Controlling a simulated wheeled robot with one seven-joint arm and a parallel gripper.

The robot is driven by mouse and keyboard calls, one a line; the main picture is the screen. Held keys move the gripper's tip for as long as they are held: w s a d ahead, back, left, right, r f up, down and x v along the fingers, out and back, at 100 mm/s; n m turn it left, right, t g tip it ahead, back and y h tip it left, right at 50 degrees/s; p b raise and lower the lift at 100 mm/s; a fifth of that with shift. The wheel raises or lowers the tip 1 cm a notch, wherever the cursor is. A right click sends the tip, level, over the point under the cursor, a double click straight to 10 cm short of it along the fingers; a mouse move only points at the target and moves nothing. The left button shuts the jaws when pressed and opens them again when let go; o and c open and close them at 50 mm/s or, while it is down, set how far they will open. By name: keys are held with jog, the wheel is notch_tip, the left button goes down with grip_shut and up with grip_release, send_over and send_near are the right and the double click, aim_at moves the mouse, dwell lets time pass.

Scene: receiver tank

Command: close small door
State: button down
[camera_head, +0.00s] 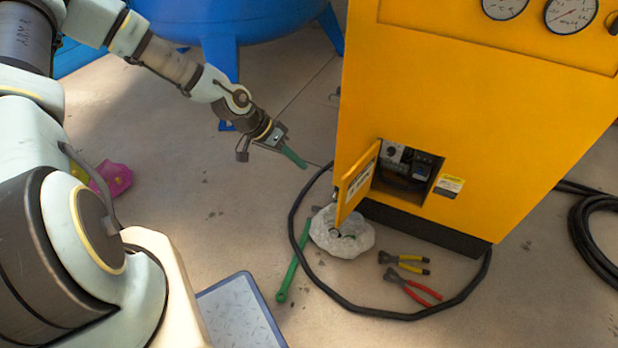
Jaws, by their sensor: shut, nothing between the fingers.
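The small door (358,184) is a yellow panel with a label, hinged at the left edge of an opening low on the yellow cabinet (470,110). It stands open, swung out toward the front left. The opening (408,172) shows dark and grey electrical parts inside. My gripper (298,161) is shut with nothing visible between its green fingers. It hangs in the air to the left of the door, apart from it, pointing down and right.
A black hose (300,262) loops on the floor around a whitish lump (342,236), yellow-handled pliers (404,262) and red-handled pliers (412,289). A green wrench (294,262) lies left. A blue tank (230,20) stands behind. A pink item (112,177) and a blue-edged panel (240,314) are at left.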

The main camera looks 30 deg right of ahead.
aim_at(353, 183)
jog(key=s+d+f+b, duration=0.2)
jog(key=s+d+f, duration=0.4)
jog(key=f, duration=0.1)
jog(key=shift+s+f, duration=0.25)
jog(key=shift+s, duration=0.15)
jog(key=shift+s, duration=0.1)
